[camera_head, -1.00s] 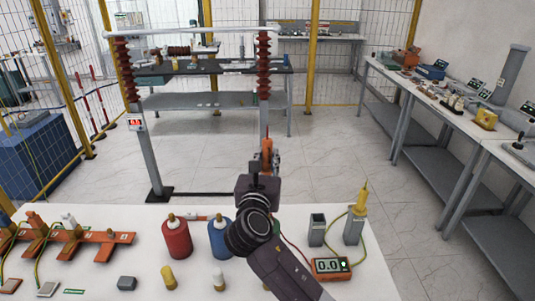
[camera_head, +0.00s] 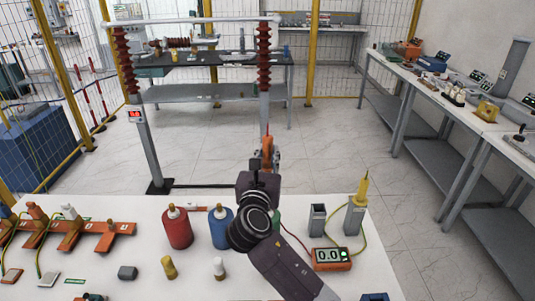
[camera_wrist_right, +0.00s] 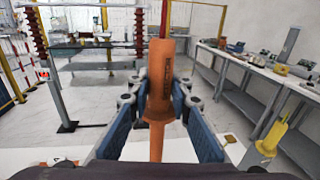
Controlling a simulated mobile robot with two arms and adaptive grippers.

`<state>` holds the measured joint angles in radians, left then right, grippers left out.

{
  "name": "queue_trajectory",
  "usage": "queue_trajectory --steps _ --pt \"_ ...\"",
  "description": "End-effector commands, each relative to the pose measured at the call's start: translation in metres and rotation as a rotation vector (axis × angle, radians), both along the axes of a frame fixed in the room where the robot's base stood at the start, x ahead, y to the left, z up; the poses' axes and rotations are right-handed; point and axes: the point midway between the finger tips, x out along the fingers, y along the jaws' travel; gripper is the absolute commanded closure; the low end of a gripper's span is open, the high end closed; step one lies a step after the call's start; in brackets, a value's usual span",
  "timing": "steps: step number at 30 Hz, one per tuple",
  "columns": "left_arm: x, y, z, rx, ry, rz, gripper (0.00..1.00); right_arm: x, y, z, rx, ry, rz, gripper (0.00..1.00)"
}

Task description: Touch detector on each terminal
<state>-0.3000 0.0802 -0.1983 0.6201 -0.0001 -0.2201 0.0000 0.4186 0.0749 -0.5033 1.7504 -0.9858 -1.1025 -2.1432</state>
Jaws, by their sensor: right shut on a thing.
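My right gripper (camera_head: 263,160) is shut on an orange detector handle (camera_wrist_right: 160,80), held upright with a thin red rod on top. In the right wrist view the gripper's blue fingers (camera_wrist_right: 158,110) clasp it from both sides. Beyond it stands a frame with a rust-red ribbed insulator on the left (camera_head: 122,62) and one on the right (camera_head: 263,58), joined by a white bar (camera_head: 190,22). The detector overlaps the right post in the head view but stands apart in front. Small terminals cannot be made out. My left gripper is not in view.
The white table (camera_head: 130,210) holds a red bottle (camera_head: 177,228), a blue bottle (camera_head: 221,228), a meter reading 0.0 (camera_head: 331,258), a yellow probe (camera_head: 361,190) in a grey holder and orange stands (camera_head: 72,236). Open floor (camera_head: 210,140) lies beyond. Benches line the right (camera_head: 480,130).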

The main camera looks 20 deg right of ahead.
Motion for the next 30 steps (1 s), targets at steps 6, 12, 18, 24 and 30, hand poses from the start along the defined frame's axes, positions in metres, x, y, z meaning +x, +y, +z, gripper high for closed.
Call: queue_trajectory --steps 6,12,18,24,30 --pt "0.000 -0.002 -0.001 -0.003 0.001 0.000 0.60 0.000 0.000 -0.001 -0.001 -0.002 0.000 1.00" --pt "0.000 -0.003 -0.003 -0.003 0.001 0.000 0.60 0.000 0.000 -0.006 -0.001 -0.002 0.000 1.00" --pt "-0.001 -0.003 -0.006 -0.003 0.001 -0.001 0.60 0.000 0.000 -0.013 -0.002 -0.001 0.000 1.00" --pt "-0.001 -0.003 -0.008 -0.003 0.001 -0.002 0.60 0.000 0.000 -0.019 -0.002 -0.001 0.000 1.00" --pt "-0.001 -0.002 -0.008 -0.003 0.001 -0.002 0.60 0.000 0.000 -0.021 -0.001 -0.002 0.000 1.00"
